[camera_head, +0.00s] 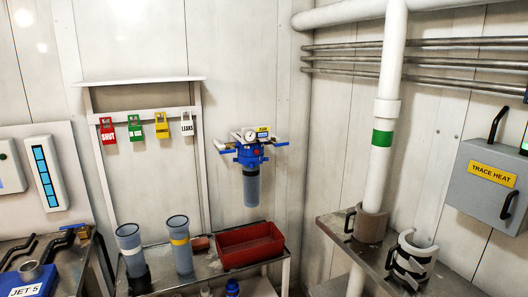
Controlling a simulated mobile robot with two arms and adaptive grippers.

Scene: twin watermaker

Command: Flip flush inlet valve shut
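A blue filter head (250,152) with a round gauge (249,135) and a grey-blue bowl (251,188) is mounted on the back wall. A small yellow label (263,131) sits on it, its text too small to read surely. A blue lever handle (281,144) shows at its right side and another blue handle (227,151) at its left side. I cannot tell which of these is the flush inlet valve. Neither of my grippers is in view.
Below the filter, a metal bench holds a red tray (249,262) and two grey cylinders (179,245). Red, green, yellow and white tags hang on a rack at left. A white pipe (384,135) and a TRACE HEAT box (489,185) stand right. Another blue-handled valve (78,230) is lower left.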

